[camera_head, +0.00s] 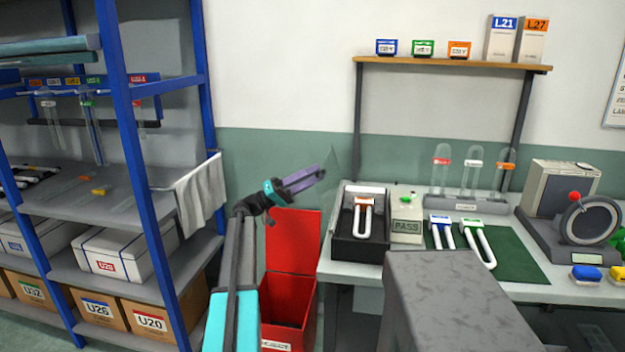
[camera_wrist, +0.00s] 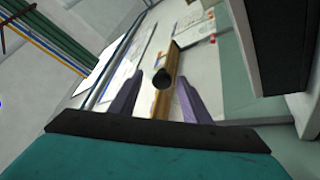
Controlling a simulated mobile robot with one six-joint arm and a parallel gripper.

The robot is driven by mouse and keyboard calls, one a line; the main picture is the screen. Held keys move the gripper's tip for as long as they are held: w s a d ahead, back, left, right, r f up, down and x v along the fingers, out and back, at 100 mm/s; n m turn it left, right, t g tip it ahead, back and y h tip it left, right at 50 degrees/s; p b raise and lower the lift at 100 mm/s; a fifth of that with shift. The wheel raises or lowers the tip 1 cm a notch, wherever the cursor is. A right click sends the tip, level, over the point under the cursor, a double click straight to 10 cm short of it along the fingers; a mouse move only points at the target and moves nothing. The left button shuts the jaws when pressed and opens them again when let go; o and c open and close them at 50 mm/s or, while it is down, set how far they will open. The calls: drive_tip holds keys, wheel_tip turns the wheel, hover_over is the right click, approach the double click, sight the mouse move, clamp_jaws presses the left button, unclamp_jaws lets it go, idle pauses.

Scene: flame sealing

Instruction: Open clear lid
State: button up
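The clear lid (camera_head: 331,168) shows as a faint see-through panel standing steeply at the left edge of a black box (camera_head: 344,245) on the bench. The box's top looks uncovered, and a white U-shaped tube with an orange label (camera_head: 364,218) shows inside. My gripper (camera_head: 320,174) is just left of the panel, its purple fingers pointing right towards it. In the wrist view the fingers are apart, and a dark round knob-like piece (camera_wrist: 162,79) shows between their tips, not visibly touching either. Whether it belongs to the lid, and whether my gripper touches the lid, I cannot tell.
A red bin (camera_head: 292,242) stands below my gripper, left of the bench. A tester marked PASS (camera_head: 406,226) is right of the box. A green mat (camera_head: 516,262) with more U-tubes lies further right. A blue-framed rack (camera_head: 126,150) stands left.

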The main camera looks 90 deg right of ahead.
drive_tip(key=shift+w, duration=0.1)
drive_tip(key=b+v, duration=0.2)
drive_tip(key=v, duration=1.1)
drive_tip(key=shift+w+f, duration=0.25)
idle(0.4)
